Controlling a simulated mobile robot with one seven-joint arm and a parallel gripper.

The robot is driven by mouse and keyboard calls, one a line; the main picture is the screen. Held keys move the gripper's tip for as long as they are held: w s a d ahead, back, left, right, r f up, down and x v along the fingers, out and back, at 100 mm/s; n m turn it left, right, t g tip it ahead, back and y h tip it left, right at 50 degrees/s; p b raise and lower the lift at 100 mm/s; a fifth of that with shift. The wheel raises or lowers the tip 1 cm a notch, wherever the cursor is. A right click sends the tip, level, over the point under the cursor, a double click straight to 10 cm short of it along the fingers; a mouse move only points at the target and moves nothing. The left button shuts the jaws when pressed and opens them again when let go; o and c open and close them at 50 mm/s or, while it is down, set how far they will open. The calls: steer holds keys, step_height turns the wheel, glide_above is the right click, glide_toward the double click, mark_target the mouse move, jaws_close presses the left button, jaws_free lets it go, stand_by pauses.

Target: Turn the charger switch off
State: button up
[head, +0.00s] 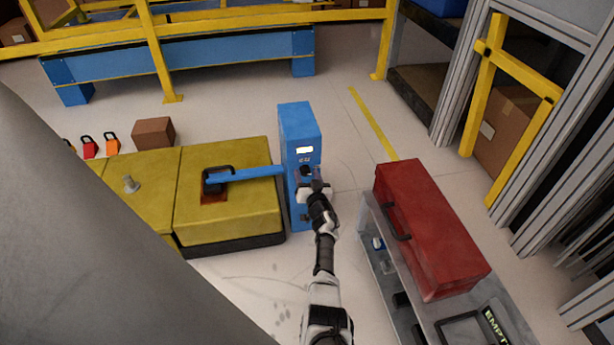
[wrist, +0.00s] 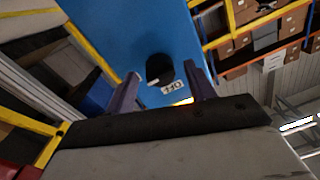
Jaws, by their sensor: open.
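The charger (head: 298,125) is a tall blue box with a small lit display on its front, standing at the middle of the head view. Its blue face (wrist: 130,25) fills the upper middle of the wrist view. The black switch knob (wrist: 159,68) sits on that face above a white label (wrist: 172,88) with marks like 1 and 0. My gripper (head: 311,184) is in front of the charger face. In the wrist view my gripper (wrist: 161,77) is open, its fingers on either side of the knob with nothing held between them. Contact with the knob cannot be told.
A blue bar (head: 245,174) runs from the charger to a black handle on the yellow machine (head: 240,215) at left. A red toolbox (head: 430,230) sits on a grey cart (head: 375,270) at right. A cardboard box (head: 153,132) stands behind the machine. Floor is clear between charger and cart.

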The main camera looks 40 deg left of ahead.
steer(key=c, duration=1)
steer(key=shift+o, duration=0.2)
steer(key=n, duration=0.4)
steer(key=shift+n+b, duration=0.3)
steer(key=shift+n, duration=0.1)
steer(key=n, duration=0.4)
steer(key=shift+h+b, duration=0.3)
steer(key=shift+b, duration=0.1)
steer(key=n+b, duration=0.1)
steer(key=n, duration=0.3)
steer(key=shift+n, duration=0.3)
steer(key=shift+a+r+n+b, duration=0.1)
steer(key=shift+n+b, duration=0.4)
steer(key=shift+n, duration=1.4)
steer(key=shift+s+t+h, duration=0.1)
steer(key=shift+t+h, duration=0.2)
